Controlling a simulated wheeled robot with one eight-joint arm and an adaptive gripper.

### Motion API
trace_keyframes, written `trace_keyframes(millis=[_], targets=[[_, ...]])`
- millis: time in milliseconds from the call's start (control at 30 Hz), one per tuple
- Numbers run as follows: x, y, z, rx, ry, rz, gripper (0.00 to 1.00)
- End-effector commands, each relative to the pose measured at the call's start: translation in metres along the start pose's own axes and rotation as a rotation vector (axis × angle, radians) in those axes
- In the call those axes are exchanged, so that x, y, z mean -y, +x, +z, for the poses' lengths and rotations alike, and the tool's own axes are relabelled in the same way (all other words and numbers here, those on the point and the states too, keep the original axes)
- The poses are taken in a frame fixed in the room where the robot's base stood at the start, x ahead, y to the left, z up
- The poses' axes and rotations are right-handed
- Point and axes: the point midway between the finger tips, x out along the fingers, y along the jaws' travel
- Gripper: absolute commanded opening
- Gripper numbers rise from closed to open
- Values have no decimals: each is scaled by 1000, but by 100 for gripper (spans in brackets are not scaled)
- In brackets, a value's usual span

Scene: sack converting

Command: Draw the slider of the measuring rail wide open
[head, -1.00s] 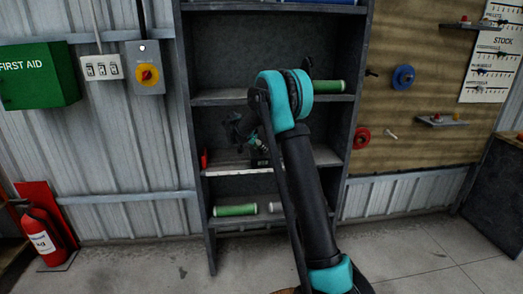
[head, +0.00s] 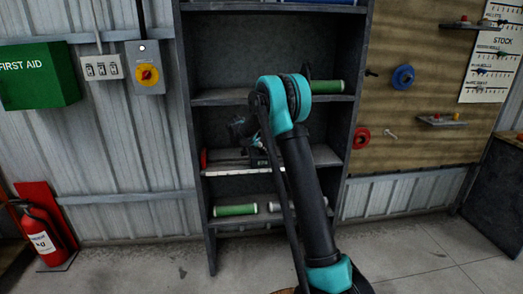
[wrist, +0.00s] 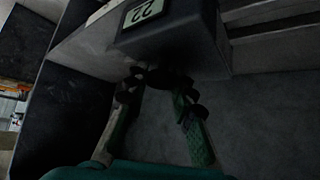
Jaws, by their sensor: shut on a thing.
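The measuring rail (head: 226,171) is a pale strip along the front of a middle shelf, with a red piece (head: 203,159) at its left end. In the wrist view the slider (wrist: 185,42) is a dark grey block with a small display (wrist: 148,12) reading 22. My gripper (wrist: 160,80) is shut on a dark part at the slider's lower edge; the exact contact is in shadow. In the head view my wrist is dark against the shelf, and my arm hides the rail's right part.
The rail sits inside a grey shelf unit with uprights (head: 190,120) close on both sides. Green rolls lie on the shelf above (head: 328,86) and the shelf below (head: 235,210). The floor in front is clear to the right.

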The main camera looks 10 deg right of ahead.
Motion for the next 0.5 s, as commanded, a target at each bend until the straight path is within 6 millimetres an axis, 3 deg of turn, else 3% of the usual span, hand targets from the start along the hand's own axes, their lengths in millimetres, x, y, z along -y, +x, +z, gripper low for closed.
trace_keyframes(millis=[333,500], targets=[[-2,2,-2,0,0,1,0],[-18,12,-12,0,3,3,0]])
